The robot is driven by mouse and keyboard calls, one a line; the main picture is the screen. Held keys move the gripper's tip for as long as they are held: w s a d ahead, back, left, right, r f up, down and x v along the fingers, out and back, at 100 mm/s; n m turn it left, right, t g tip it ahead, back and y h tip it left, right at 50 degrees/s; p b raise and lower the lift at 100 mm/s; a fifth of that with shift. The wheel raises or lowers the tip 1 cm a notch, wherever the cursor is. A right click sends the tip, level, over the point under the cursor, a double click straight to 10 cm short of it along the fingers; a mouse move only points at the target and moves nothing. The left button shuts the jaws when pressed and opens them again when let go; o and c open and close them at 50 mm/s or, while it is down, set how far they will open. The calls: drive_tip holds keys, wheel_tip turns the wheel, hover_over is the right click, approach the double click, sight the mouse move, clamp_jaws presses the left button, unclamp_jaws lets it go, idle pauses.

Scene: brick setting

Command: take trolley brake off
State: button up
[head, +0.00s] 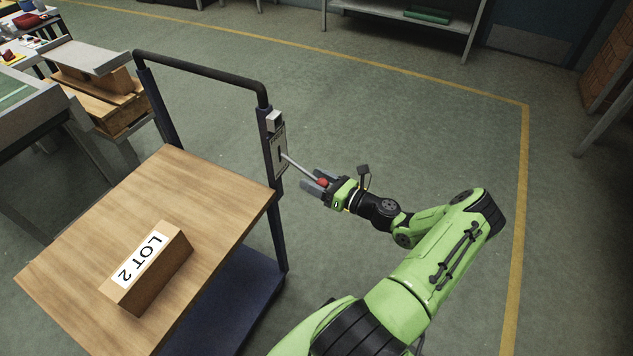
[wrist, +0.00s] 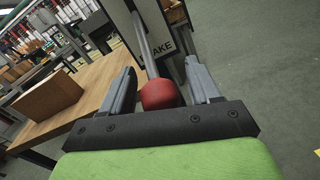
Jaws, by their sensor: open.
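The trolley (head: 205,200) has a wooden top, a blue frame and a black push handle (head: 200,75). A brake plate (head: 279,152) is on its right upright; in the wrist view the plate (wrist: 172,42) shows the letters "AKE". A grey brake lever (head: 300,168) slants out from the plate down to a red ball knob (head: 322,182). My gripper (head: 314,187) is open, with its fingers on either side of the knob. In the wrist view the red knob (wrist: 159,94) sits between the two grey fingers, with gaps visible on both sides.
A wooden block labelled "LOT 2" (head: 147,268) lies on the trolley top. A workbench with wooden parts (head: 97,85) stands behind at the left. A grey shelf (head: 410,15) is at the back.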

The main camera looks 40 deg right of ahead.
clamp_jaws()
idle(0.3)
